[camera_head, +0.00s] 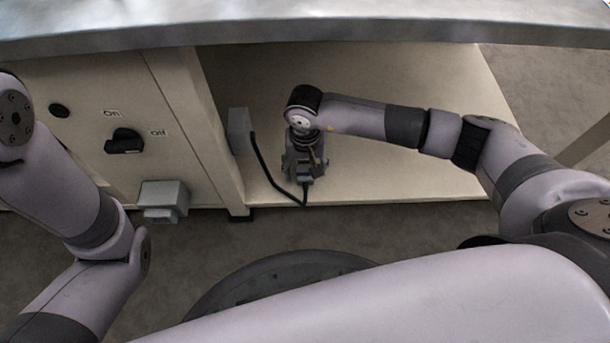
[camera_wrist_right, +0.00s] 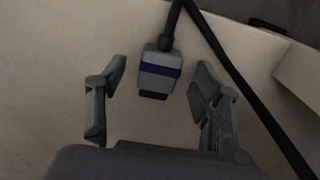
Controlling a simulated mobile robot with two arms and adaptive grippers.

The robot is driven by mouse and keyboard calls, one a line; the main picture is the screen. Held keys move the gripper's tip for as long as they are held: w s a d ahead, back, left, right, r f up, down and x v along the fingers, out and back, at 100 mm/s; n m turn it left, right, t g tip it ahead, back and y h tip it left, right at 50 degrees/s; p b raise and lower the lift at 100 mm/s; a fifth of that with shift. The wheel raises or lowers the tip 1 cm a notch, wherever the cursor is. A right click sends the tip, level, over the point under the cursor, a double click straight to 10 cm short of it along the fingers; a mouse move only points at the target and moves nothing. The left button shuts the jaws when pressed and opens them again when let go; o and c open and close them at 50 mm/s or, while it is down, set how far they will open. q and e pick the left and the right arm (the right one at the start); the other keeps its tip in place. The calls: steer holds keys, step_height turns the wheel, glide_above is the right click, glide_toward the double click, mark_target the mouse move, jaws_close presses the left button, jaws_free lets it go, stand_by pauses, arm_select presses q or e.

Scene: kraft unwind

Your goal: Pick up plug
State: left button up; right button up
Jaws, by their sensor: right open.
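The plug (camera_wrist_right: 159,76) is a small grey block with a blue band and a dark end, on a black cable (camera_wrist_right: 231,72). In the right wrist view it lies on the pale shelf surface, between the two fingers of my right gripper (camera_wrist_right: 160,92). The fingers are spread, with a gap on each side of the plug. In the head view my right gripper (camera_head: 304,168) points down over the lower shelf and mostly hides the plug. The cable (camera_head: 264,170) also shows there. My left arm is at the left, its gripper out of view.
The cable runs from a grey box (camera_head: 239,130) on the cabinet's side panel. A grey socket-like box (camera_head: 163,199) and a black on/off knob (camera_head: 124,141) are on the front panel. The metal tabletop (camera_head: 300,24) overhangs the shelf (camera_head: 418,176), which is clear to the right.

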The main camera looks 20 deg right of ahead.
mark_target(305, 175)
step_height(305, 175, down, 3)
steer(key=shift+r+b, duration=0.15)
steer(key=shift+b, duration=0.3)
steer(key=shift+c, duration=0.2)
steer(key=shift+r, duration=0.1)
steer(key=c, duration=1.3)
